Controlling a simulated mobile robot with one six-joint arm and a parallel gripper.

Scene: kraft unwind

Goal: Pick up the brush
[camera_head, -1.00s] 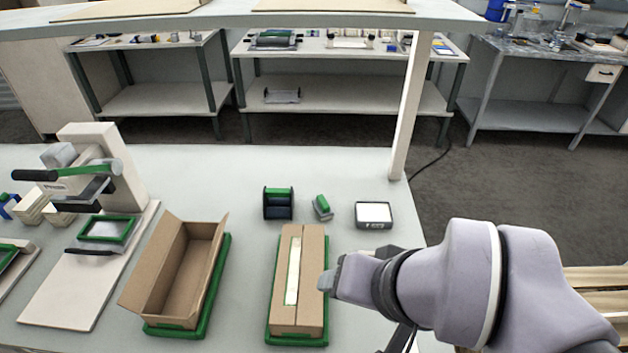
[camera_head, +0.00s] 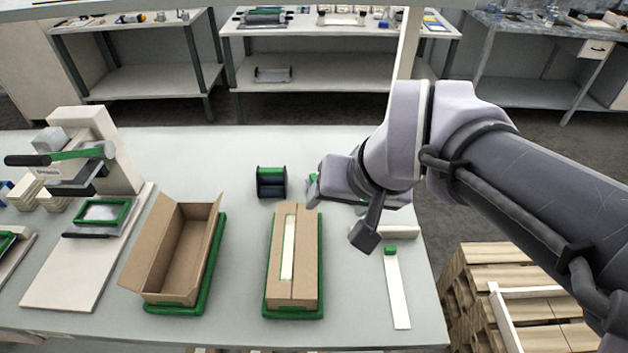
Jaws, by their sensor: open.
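A small green-and-grey item (camera_head: 312,180), which looks like the brush, lies on the table to the right of the dark roll holder. My gripper hides most of it. My gripper (camera_head: 340,212) is open, over the table beside and in front of this item. I cannot tell its height above the table or whether it touches the item. Nothing shows held in the jaws.
A closed carton (camera_head: 306,258) with a pale strip stands in front. An open carton (camera_head: 157,262) is to its left. The green-and-black roll holder (camera_head: 271,182) stands close by. A white strip with a green end (camera_head: 399,295) lies at right. A pad (camera_head: 400,233) is partly hidden.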

